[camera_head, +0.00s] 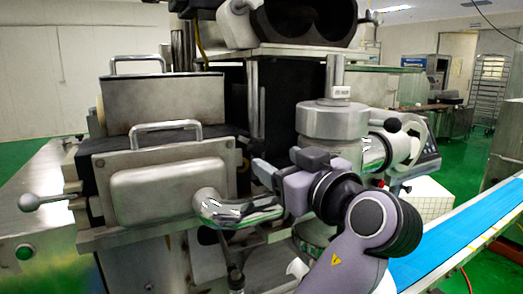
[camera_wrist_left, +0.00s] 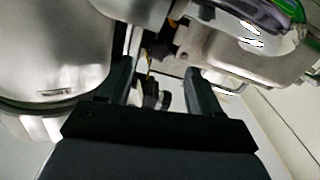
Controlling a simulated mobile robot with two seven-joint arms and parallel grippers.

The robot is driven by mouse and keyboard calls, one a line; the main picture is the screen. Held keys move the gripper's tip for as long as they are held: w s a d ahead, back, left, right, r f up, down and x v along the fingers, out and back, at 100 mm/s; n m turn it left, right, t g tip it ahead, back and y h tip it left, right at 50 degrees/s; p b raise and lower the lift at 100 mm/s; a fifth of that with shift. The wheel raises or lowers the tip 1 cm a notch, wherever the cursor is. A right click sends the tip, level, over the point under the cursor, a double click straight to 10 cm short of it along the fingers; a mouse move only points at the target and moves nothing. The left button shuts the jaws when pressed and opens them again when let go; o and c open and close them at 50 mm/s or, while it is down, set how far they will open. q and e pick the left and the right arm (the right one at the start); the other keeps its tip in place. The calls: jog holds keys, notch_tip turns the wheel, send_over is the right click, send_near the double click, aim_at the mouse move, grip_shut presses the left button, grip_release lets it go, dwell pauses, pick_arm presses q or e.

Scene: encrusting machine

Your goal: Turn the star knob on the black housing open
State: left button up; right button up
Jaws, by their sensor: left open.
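My left gripper (camera_head: 262,172) is in the middle of the head view, at the end of a purple-grey arm, to the right of the steel box front. It is open, and its two dark fingers show apart in the left wrist view (camera_wrist_left: 160,85). A small dark knob-like part (camera_wrist_left: 152,98) shows beyond and between the fingertips. I cannot tell if it is the star knob or how far away it is. A black housing (camera_head: 243,105) stands behind the gripper in the head view. The gripper and arm hide part of the machine there. My right gripper is not seen.
A steel box front (camera_head: 165,185) with a bent shiny pipe (camera_head: 235,210) lies left of the gripper. A steel cylinder (camera_head: 332,122) stands close behind it. A blue conveyor belt (camera_head: 450,245) runs at the right. Green floor is open at the far right.

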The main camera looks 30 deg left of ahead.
aim_at(259, 150)
pick_arm(q)
jog(key=p+x, duration=0.1)
jog(key=x, duration=0.4)
jog(key=shift+a+r+p, duration=0.1)
jog(key=shift+p, duration=0.2)
jog(key=shift+w+a, duration=0.3)
jog(key=shift+a, duration=0.2)
jog(key=c, duration=1)
jog(key=shift+c, duration=0.2)
